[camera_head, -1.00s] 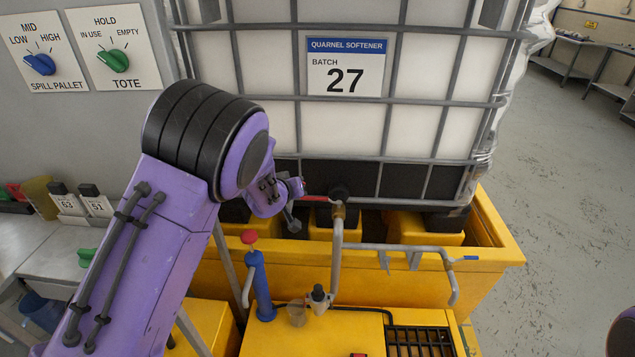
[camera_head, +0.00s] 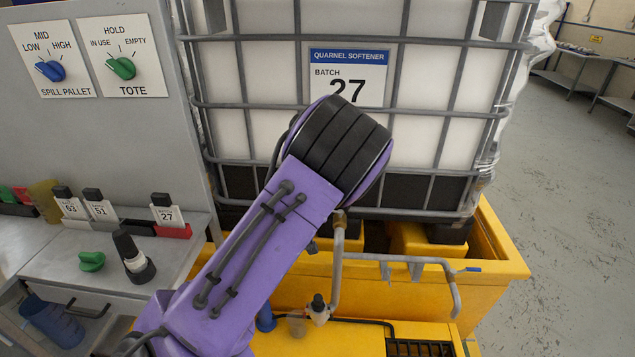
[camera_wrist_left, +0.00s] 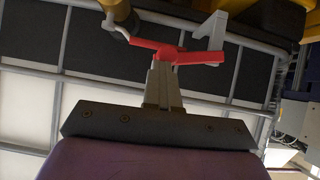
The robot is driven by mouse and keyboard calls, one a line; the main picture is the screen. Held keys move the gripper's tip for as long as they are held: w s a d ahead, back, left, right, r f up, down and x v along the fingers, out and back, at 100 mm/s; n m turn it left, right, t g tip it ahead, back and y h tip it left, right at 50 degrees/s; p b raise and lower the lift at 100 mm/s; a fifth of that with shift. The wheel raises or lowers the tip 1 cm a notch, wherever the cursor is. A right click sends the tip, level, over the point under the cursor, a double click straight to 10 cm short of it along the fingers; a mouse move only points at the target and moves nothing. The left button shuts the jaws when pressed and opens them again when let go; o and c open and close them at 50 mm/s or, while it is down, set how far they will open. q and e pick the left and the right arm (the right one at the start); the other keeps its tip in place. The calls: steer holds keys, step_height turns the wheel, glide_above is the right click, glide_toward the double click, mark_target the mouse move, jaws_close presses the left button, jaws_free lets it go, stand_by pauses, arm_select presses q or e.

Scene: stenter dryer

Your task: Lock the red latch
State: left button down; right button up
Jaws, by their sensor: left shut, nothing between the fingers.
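The red latch (camera_wrist_left: 186,57) shows in the left wrist view as a flat red lever with a round hub, beside a brass-coloured fitting (camera_wrist_left: 118,12) and a grey bracket (camera_wrist_left: 212,30). My left gripper (camera_wrist_left: 163,72) is shut and empty, its fingertips close to the latch's hub. I cannot tell whether they touch it. In the head view my left arm covers both the latch and the gripper. My right gripper is not in view.
The white caged tote (camera_head: 420,100) stands in the yellow spill pallet (camera_head: 490,275). A grey pipe (camera_head: 338,265) rises in front of it. Floor at right is clear.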

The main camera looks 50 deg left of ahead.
arm_select(q)
steer(key=shift+s+a+f, duration=0.25)
steer(key=shift+s+a, duration=0.1)
steer(key=shift+s, duration=0.05)
steer(key=w+d+p+v, duration=0.1)
steer(key=p+v, duration=0.6)
steer(key=v, duration=0.2)
steer(key=shift+s+d, duration=0.25)
steer(key=shift+d, duration=0.15)
steer(key=shift+r, duration=0.1)
